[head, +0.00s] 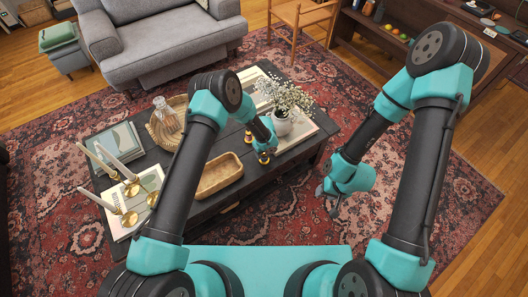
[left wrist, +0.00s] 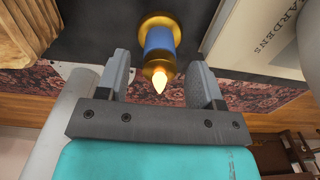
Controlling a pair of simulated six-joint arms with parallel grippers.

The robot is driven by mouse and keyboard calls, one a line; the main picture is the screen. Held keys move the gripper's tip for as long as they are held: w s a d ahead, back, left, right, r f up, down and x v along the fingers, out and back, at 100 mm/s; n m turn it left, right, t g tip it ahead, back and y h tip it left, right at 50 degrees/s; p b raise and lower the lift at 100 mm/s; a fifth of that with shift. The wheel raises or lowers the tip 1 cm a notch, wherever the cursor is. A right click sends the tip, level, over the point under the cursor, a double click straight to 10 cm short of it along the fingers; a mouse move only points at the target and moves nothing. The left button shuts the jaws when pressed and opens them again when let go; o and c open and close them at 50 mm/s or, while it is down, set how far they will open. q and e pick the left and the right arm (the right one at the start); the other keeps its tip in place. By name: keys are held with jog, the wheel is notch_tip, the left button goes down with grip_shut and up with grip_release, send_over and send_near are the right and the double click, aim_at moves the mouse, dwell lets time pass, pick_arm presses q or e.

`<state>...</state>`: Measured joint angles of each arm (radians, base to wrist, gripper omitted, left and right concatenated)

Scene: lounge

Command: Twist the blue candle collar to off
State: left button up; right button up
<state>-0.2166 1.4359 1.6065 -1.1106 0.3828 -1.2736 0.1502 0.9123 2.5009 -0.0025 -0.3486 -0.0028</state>
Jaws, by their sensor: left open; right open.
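The blue candle (left wrist: 158,38) shows in the left wrist view, with a gold collar (left wrist: 157,66) below a bright flame-shaped tip (left wrist: 159,82) and a wider gold part at its other end. My left gripper (left wrist: 161,76) is open, with one finger on each side of the tip and collar. Gaps show on both sides, so it does not appear to grip. In the head view my left gripper (head: 265,148) is over the table's right part, above a small gold piece (head: 264,158); the candle's blue body is mostly hidden there. My right gripper (head: 328,196) is open and empty, off the table's right side.
The dark low table (head: 205,207) holds a wooden tray (head: 220,174), a flower vase (head: 282,123), books (head: 122,140), a glass decanter (head: 165,118) and tilted white candles in gold holders (head: 130,188). Another small candle-like piece (head: 248,137) stands near my left gripper.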

pick_arm(q)
jog(key=shift+c, duration=0.2)
jog(key=c, duration=0.9)
jog(key=shift+n, duration=0.3)
jog(key=n, duration=1.1)
jog(key=shift+n, duration=0.3)
jog(key=o, duration=0.9)
